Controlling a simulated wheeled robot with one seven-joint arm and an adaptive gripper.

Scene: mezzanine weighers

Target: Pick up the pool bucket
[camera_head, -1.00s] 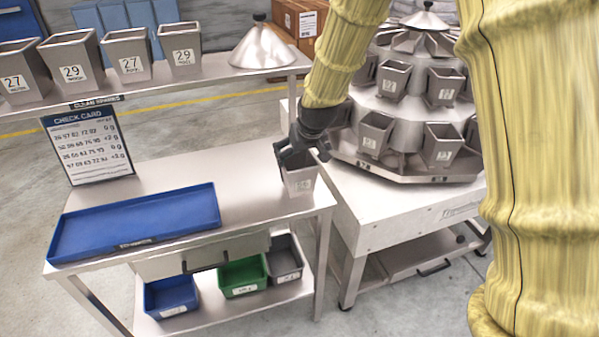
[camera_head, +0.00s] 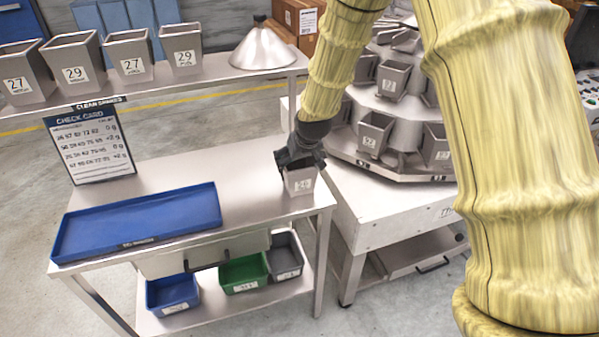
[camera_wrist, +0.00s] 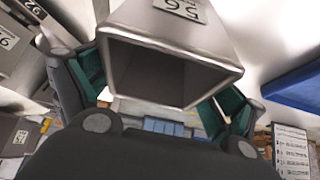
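The pool bucket (camera_head: 299,181) is a small grey tapered metal bucket with a white label, upright at the right end of the steel table. My gripper (camera_head: 301,162) is dark and points down over the bucket's top, hiding much of its rim. In the wrist view, my gripper (camera_wrist: 160,100) has its green-padded fingers spread on either side of the bucket (camera_wrist: 170,28). The bucket's empty inside and part of its label show there. The inner pad faces are visible beside the rim, so the fingers look open around it; firm contact cannot be made out.
A blue tray (camera_head: 66,240) lies on the left of the steel table (camera_head: 215,165). Several numbered buckets (camera_head: 75,62) and a metal cone (camera_head: 262,48) stand on the shelf behind. A round weigher with buckets (camera_head: 400,172) is close on the right. Coloured bins (camera_head: 243,274) sit below.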

